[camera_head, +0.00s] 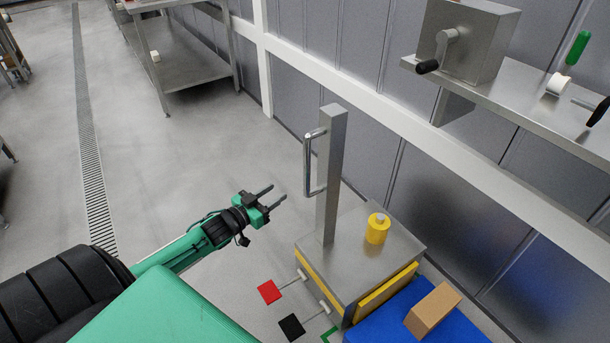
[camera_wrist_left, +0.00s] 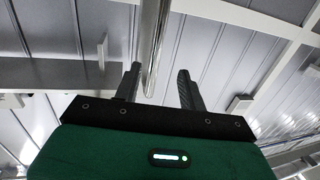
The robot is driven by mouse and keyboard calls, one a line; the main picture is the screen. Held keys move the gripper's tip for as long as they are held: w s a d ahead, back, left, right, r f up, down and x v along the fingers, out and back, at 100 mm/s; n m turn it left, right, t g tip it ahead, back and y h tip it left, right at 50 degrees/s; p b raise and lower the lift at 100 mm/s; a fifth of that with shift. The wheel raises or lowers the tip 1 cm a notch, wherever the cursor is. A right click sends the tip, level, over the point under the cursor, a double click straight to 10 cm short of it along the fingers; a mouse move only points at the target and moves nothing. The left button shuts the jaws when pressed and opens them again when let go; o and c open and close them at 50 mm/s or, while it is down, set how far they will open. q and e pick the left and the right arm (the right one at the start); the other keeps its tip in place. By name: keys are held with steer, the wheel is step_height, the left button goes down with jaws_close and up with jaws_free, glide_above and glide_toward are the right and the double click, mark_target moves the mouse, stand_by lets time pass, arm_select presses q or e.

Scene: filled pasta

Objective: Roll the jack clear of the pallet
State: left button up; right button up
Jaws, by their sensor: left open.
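The jack, a steel block (camera_head: 350,260) with an upright post (camera_head: 331,180) and a tubular metal handle (camera_head: 307,165), stands right of centre in the head view. A blue pallet (camera_head: 385,328) lies against its near right side, by a yellow panel (camera_head: 385,295). My left gripper (camera_head: 278,194) is open and empty, its fingers pointing toward the handle, a short gap to its left. In the left wrist view a shiny bar (camera_wrist_left: 155,45), apparently the handle, runs between and beyond the open fingers (camera_wrist_left: 158,82). My right gripper is out of view.
A brown box (camera_head: 432,310) sits on the blue pallet, and a yellow cylinder (camera_head: 377,229) on the block. Red (camera_head: 269,291) and black (camera_head: 291,327) pedals stick out low on the left. A wall with a steel shelf (camera_head: 520,95) bounds the right. The floor (camera_head: 190,150) at left is clear.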

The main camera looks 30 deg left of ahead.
mark_target(304, 171)
arm_select(q)
steer(key=w+d, duration=0.1)
steer(key=w, duration=0.3)
steer(key=w+d, duration=0.1)
steer(key=w, duration=0.4)
steer(key=w+d+r, duration=0.1)
steer(key=w, duration=0.3)
steer(key=shift+w+r, duration=0.1)
steer(key=shift+w, duration=0.3)
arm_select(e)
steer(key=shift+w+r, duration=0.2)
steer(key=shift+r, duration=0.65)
arm_select(q)
jaws_close()
